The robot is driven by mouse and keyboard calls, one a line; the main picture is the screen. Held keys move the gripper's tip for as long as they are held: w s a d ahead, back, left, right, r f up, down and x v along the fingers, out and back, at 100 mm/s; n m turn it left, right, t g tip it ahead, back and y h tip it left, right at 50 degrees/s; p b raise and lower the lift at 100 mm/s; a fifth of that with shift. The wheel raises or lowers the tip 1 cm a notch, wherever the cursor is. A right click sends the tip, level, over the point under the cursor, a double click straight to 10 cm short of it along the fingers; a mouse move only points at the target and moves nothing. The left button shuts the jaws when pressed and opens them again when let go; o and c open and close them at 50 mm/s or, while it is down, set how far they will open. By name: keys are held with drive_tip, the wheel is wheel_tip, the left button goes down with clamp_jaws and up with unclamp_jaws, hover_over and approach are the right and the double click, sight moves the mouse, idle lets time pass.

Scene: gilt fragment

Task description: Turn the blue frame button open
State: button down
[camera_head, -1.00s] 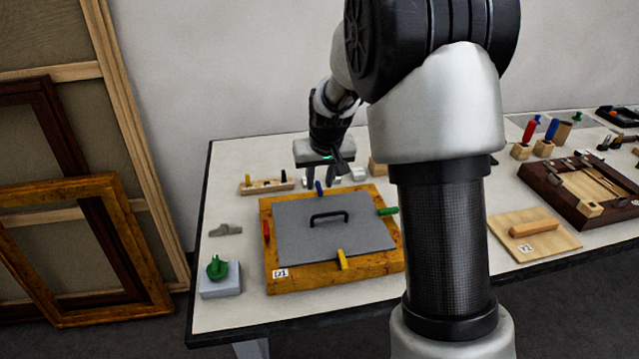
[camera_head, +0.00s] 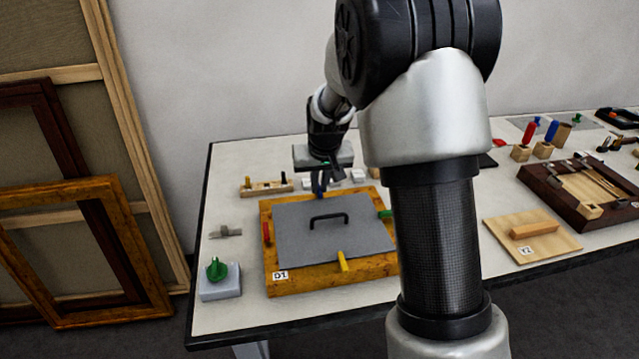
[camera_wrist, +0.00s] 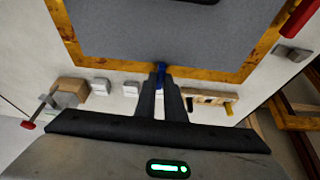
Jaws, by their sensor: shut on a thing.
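The wooden frame D1 (camera_head: 290,284) lies on the table with a grey panel (camera_head: 345,238) in it, which has a black handle (camera_head: 329,218). The blue button (camera_wrist: 161,68) sits on the frame's far edge and points across the frame in the wrist view. My gripper (camera_wrist: 161,84) is shut on the blue button, and its fingers hide part of it. In the head view my gripper (camera_head: 320,188) is at the far edge of the frame. A red button (camera_head: 267,233), a yellow button (camera_head: 343,261) and a green button (camera_head: 385,213) sit on the other sides.
A wooden rack (camera_head: 265,188) stands just behind the frame, with small white blocks (camera_wrist: 131,89) near it. A grey block with a green knob (camera_head: 219,284) is at the front left. A board Y2 (camera_head: 533,238) and a dark tray (camera_head: 543,182) lie to the right.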

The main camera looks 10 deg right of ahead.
drive_tip(key=m, duration=0.1)
drive_tip(key=m+h+p, duration=0.1)
drive_tip(key=m, duration=0.1)
drive_tip(key=m+h+p, duration=0.1)
drive_tip(key=m, duration=0.1)
drive_tip(key=shift+a+r+g, duration=0.1)
drive_tip(key=shift+a+g, duration=0.2)
drive_tip(key=m+p, duration=0.1)
drive_tip(key=m, duration=0.2)
drive_tip(key=m+g+h+p, duration=0.1)
drive_tip(key=m, duration=0.1)
drive_tip(key=shift+w+a+m+h, duration=0.1)
drive_tip(key=shift+w+m+h, duration=0.1)
drive_tip(key=shift+m+h, duration=0.15)
drive_tip(key=m, duration=0.1)
drive_tip(key=m+g+p, duration=0.1)
drive_tip(key=m, duration=0.1)
drive_tip(key=shift+w+m+g+h, duration=0.15)
drive_tip(key=shift+m+g+h, duration=0.1)
drive_tip(key=shift+g, duration=0.05)
drive_tip(key=shift+w+a+m+g+p, duration=0.1)
drive_tip(key=shift+m+g+p, duration=0.6)
drive_tip(key=shift+m, duration=0.9)
drive_tip(key=c, duration=1.8)
unclamp_jaws()
drive_tip(key=shift+c, duration=0.2)
